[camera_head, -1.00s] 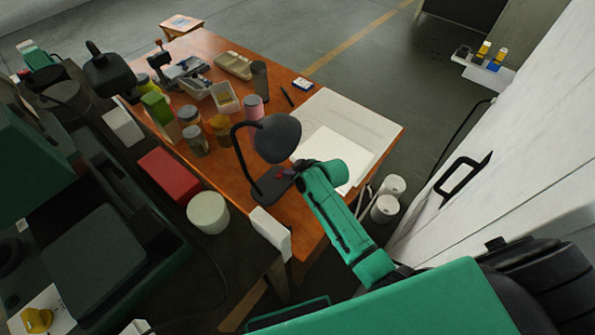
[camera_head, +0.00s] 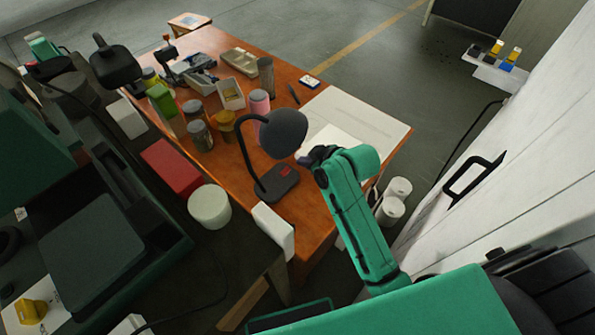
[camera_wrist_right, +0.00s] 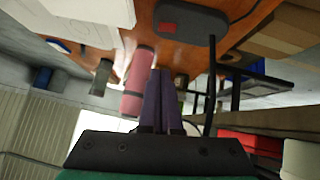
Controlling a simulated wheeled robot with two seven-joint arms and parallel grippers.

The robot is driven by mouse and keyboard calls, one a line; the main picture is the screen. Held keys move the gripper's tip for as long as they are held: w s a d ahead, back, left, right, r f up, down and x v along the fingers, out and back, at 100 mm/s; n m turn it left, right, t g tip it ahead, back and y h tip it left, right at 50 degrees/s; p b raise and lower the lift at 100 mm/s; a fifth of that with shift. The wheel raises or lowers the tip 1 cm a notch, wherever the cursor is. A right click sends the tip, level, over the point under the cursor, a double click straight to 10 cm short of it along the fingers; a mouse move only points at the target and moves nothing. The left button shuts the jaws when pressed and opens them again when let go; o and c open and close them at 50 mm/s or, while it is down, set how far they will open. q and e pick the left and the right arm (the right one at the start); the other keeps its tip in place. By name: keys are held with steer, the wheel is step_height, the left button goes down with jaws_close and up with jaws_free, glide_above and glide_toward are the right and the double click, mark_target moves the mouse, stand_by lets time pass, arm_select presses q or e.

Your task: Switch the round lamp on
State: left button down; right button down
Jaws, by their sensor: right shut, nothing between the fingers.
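The round lamp (camera_head: 285,134) is a black desk lamp with a domed head on a bent neck, near the front of the orange table. Its dark base (camera_head: 276,188) bears a red switch (camera_head: 286,171). The head's underside is hidden, and I see no clear glow around it. My right gripper (camera_head: 313,156) is just right of the lamp head and base, apart from the switch. In the right wrist view its fingers (camera_wrist_right: 160,80) are shut and empty, with the lamp base (camera_wrist_right: 196,20) and red switch (camera_wrist_right: 167,27) beyond them. My left gripper is not in view.
A second black lamp (camera_head: 115,65) with a squarer head stands at the left. Several jars, including a pink one (camera_head: 259,102), stand behind the round lamp. White sheets (camera_head: 355,120) lie to its right. A white wall with a black handle (camera_head: 474,180) bounds the right.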

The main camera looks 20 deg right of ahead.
glide_above(285, 171)
steer(key=s+d, duration=0.1)
step_height(285, 171, down, 7)
steer(key=shift+s+r+p, duration=0.15)
steer(key=shift+p, duration=0.25)
steer(key=f, duration=0.3)
steer(key=shift+w+d+f, duration=0.2)
steer(key=shift+d+f, duration=0.05)
steer(key=shift+f, duration=0.15)
steer(key=shift+d+f, duration=0.1)
steer(key=shift+f, duration=0.15)
